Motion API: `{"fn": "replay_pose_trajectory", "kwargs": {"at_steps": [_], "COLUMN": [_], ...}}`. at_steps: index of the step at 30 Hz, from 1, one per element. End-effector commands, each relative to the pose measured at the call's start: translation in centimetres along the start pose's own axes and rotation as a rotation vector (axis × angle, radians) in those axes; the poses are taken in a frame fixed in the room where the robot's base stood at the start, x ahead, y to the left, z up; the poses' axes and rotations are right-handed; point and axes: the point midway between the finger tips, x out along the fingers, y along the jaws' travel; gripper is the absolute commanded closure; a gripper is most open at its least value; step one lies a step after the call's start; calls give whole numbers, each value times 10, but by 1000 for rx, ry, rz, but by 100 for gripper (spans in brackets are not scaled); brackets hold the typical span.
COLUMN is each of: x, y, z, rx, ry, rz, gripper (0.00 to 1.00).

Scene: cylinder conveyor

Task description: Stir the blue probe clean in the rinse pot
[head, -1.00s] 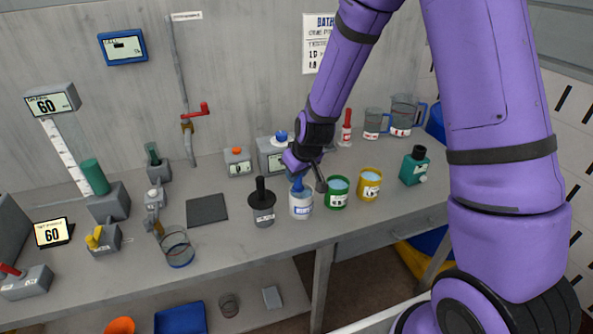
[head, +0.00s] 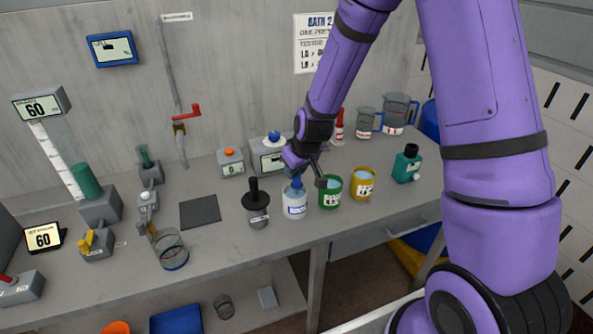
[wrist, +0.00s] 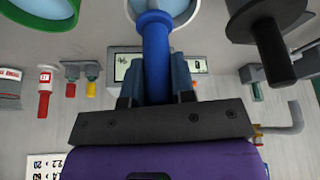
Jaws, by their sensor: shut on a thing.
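The blue probe (wrist: 156,55) is held upright in my gripper (wrist: 157,88), whose fingers are shut on it. In the head view my gripper (head: 299,170) is right above the white rinse pot (head: 295,204) with a blue label. The probe's lower end reaches into the mouth of the pot, which the wrist view shows as a pale rim with bluish liquid (wrist: 181,8). The probe's tip is hidden inside the pot.
A green pot (head: 329,192) and a yellow pot (head: 362,183) stand close on the right. A dark-lidded grey pot (head: 256,205) with an upright handle stands close on the left. A grey box with a display (head: 267,160) is behind. A dark mat (head: 200,212) lies further left.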

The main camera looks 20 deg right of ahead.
Motion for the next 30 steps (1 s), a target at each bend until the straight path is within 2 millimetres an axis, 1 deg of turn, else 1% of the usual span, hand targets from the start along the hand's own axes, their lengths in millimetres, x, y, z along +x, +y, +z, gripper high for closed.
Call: {"fn": "replay_pose_trajectory", "kwargs": {"at_steps": [3,7,19,23,30], "x": [3,4,1,0,-5], "y": [-4,-6,-22,-21,-14], "z": [-6,-9,-1,0,12], "rx": [-3,-2,-2,-1,0], "ry": [0,-1,0,0,-1], "rz": [-1,0,-1,0,0], "gripper": [100,100,100,100,100]}}
